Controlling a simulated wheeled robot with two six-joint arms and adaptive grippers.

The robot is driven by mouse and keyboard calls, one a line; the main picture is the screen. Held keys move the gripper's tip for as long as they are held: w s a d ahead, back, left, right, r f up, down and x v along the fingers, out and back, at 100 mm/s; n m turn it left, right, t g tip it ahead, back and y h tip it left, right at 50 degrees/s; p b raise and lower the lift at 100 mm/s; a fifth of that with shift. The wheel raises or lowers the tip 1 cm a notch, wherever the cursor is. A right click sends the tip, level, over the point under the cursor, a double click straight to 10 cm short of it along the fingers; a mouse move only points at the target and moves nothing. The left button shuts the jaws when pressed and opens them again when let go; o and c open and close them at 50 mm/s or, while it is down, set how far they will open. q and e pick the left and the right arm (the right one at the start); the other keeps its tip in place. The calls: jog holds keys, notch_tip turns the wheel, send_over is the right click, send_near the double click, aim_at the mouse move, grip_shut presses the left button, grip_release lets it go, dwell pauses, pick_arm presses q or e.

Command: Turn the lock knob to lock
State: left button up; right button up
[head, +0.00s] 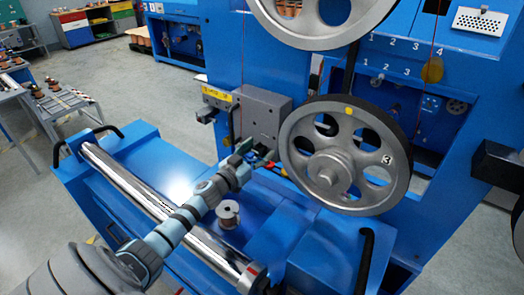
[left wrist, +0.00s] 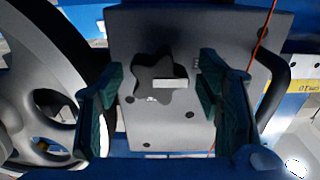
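The lock knob (left wrist: 150,72) is a dark, star-shaped knob with a light bar mark on it, on the face of a grey box (left wrist: 190,130) in the left wrist view. The grey box also shows in the head view (head: 262,112), left of the large wheel; I cannot make out the knob there. My left gripper (left wrist: 160,88) is open, with one teal finger on each side of the knob and a visible gap to it on both sides. In the head view my left gripper (head: 255,158) is just below the box. My right gripper is not seen.
A large spoked pulley wheel (head: 300,140) stands close right of my left gripper. A shiny roller (head: 135,190) and a small grey spool (head: 228,214) are on the blue machine bed below. A thin red wire (left wrist: 262,35) runs past the box. A yellow label (head: 217,94) is at its left.

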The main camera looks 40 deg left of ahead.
pick_arm(q)
jog(key=c, duration=0.3)
jog(key=shift+w, duration=0.1)
jog(key=c, duration=0.9)
jog(key=shift+o, duration=0.2)
jog(key=m, duration=1.3)
jog(key=shift+r+m, duration=0.1)
jog(key=shift+m, duration=0.2)
jog(key=shift+w+r+m+b, duration=0.1)
jog(key=shift+m+b, duration=0.2)
jog(key=shift+m, duration=1.8)
